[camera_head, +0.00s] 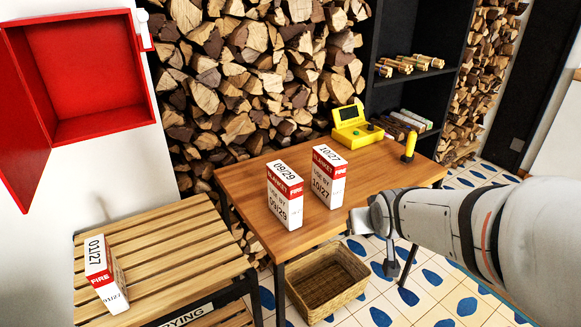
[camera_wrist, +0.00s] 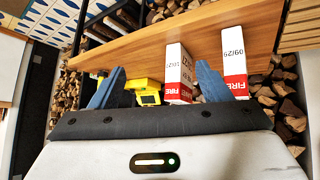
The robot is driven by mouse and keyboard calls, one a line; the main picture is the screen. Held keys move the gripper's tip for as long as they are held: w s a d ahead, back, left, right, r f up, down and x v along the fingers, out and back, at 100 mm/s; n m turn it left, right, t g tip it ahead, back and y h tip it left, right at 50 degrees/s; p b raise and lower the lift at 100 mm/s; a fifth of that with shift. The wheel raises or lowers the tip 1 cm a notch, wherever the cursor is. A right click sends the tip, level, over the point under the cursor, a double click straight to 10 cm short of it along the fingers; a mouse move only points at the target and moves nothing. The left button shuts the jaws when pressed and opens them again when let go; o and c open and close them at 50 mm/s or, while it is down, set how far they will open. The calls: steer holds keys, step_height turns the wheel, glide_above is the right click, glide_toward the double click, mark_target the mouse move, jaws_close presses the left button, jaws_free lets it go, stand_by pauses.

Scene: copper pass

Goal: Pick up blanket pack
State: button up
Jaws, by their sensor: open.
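Three white and red blanket packs are in the head view. The pack marked 10/27 (camera_head: 321,178) and the one marked 09/29 (camera_head: 285,196) stand upright side by side on the wooden table. The pack marked 01/27 (camera_head: 103,273) is on the slatted rack at left. My gripper (camera_head: 374,243) is open and empty, at the table's front edge, right of and nearer than the 10/27 pack. In the wrist view, the 10/27 pack (camera_wrist: 179,72) appears between the open fingers (camera_wrist: 160,80), closer to the right one; the 09/29 pack (camera_wrist: 234,62) lies outside, to the right.
A yellow device (camera_head: 355,127) and a yellow-handled object (camera_head: 409,146) are at the back of the table (camera_head: 256,165). A wicker basket (camera_head: 325,285) sits on the tiled floor below. An open red cabinet (camera_head: 90,70) hangs at left. Stacked firewood (camera_head: 235,70) fills the back.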

steer(key=w+a+f+t+b, duration=0.1)
steer(key=w+f+t+b, duration=0.1)
steer(key=w+f, duration=0.15)
steer(key=n+t+y+b, duration=0.45)
steer(key=y+b, duration=0.35)
steer(key=y, duration=0.2)
glide_toward(296, 203)
steer(key=shift+n, duration=0.25)
steer(key=x, duration=0.4)
steer(key=d+x, duration=0.1)
steer(key=shift+w+a+f, duration=0.15)
steer(key=shift+w+a, duration=0.15)
steer(key=shift+w, duration=0.3)
steer(key=shift+w+a, duration=0.1)
steer(key=shift+a, duration=0.5)
steer(key=x, duration=0.7)
steer(key=shift+w+a+b, duration=0.15)
steer(key=shift+b, duration=0.25)
steer(key=shift+c, duration=0.4)
steer(key=c, duration=1.4)
